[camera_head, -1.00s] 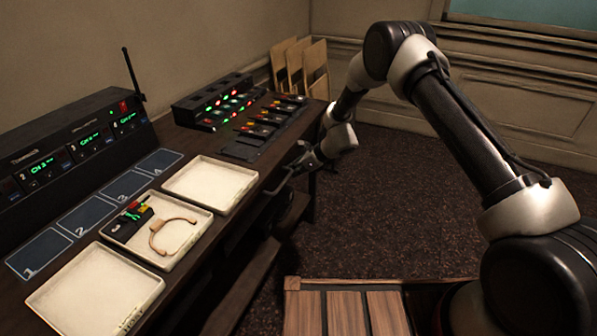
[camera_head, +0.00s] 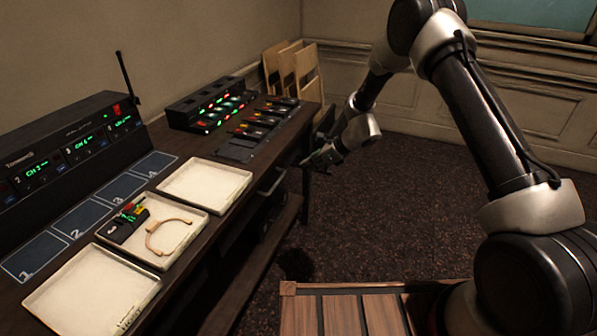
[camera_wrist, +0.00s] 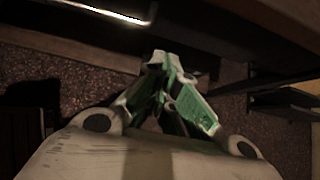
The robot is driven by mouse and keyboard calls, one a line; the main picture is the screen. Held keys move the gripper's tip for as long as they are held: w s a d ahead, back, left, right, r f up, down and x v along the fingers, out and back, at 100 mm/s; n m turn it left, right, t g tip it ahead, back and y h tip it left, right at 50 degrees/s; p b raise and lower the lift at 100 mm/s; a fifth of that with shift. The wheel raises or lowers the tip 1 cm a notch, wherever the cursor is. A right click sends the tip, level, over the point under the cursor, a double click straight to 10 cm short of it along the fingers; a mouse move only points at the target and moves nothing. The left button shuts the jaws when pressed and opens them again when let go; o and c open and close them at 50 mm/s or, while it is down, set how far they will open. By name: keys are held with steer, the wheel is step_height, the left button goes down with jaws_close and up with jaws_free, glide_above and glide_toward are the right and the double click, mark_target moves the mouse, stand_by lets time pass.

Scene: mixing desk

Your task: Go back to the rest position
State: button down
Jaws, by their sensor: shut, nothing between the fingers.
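My gripper (camera_head: 312,163) is at the right edge of the desk, out over the dark floor and near the desk's front side. In the wrist view my gripper (camera_wrist: 170,75) points down past a bright metal handle and the floor. Its fingers are together with nothing between them. My arm reaches from the lower right up and over, then down to the gripper, bent at the elbow.
The dark desk carries three white trays (camera_head: 62,298); the middle one holds a beltpack (camera_head: 124,222) and a tan headset band (camera_head: 168,232). A receiver rack (camera_head: 70,150), a charger (camera_head: 210,103) and several small packs (camera_head: 262,120) stand behind. A drawer handle (camera_head: 273,182) sticks out in front. Floor at right is clear.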

steer(key=s+d+r+n+g+h, duration=0.1)
steer(key=s+d+r+n+g, duration=0.1)
steer(key=s+d+n, duration=0.4)
steer(key=s+d+r+n+g, duration=0.1)
steer(key=s+d+n+g, duration=0.1)
steer(key=s+n, duration=0.35)
steer(key=s+d+r+n+t+h, duration=0.1)
steer(key=s+d+r+n+h, duration=0.1)
steer(key=s+d+r, duration=0.6)
steer(key=s+d+r+n+t+h, duration=0.2)
steer(key=s+d+r+n, duration=0.3)
steer(key=s+d+r, duration=0.3)
steer(key=s+d+r+n+t+h, duration=0.1)
steer(key=s+d+r+n+h, duration=0.2)
steer(key=s+d+r, duration=0.5)
steer(key=shift+s+r+n+t, duration=0.45)
steer(key=shift+s+r, duration=2.9)
steer(key=shift+r, duration=1.2)
